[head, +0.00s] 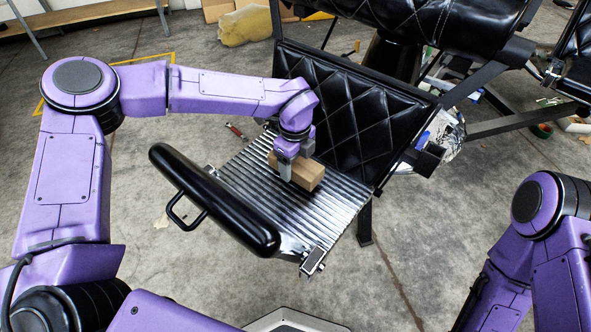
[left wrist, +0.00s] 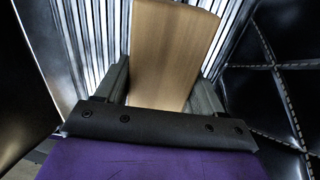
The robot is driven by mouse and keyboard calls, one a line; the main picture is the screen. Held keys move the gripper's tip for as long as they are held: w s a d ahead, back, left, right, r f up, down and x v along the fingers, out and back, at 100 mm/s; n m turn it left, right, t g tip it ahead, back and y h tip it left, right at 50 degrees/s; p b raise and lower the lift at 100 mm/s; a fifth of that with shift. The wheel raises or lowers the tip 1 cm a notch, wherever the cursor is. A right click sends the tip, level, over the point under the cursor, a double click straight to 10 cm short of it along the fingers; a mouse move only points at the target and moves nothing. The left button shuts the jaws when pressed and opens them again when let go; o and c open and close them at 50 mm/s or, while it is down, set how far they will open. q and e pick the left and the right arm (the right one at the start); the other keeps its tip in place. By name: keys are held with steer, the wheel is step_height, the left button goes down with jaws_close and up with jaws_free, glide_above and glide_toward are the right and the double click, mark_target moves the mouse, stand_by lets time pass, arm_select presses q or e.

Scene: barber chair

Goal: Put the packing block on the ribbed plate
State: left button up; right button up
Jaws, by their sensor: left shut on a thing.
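The packing block (head: 309,176) is a tan, wood-coloured box at the ribbed plate in the head view. The ribbed plate (head: 240,183) is the silver, grooved footrest of the barber chair. My left gripper (head: 285,176) points down over the plate and is shut on the block. In the left wrist view the block (left wrist: 172,50) sits between the two grey fingers (left wrist: 165,85), with the bright ribs (left wrist: 103,35) behind it. I cannot tell whether the block's underside touches the plate. My right gripper is out of view; only part of my right arm shows at the right.
A black padded bar (head: 215,197) with a handle runs along the plate's near left side. A black quilted leg panel (head: 345,115) rises on its far right side. A red-handled tool (head: 236,131) lies on the floor beyond. The plate's near lower part is clear.

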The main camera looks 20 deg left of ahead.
arm_select(q)
step_height(320, 180, down, 2)
steer(key=shift+d+f, duration=0.1)
steer(key=shift+s, duration=0.1)
steer(key=shift+f, duration=0.15)
steer(key=o, duration=1.2)
step_height(320, 180, up, 12)
steer(key=p, duration=0.2)
steer(key=shift+r+p, duration=0.2)
steer(key=shift+p, duration=0.1)
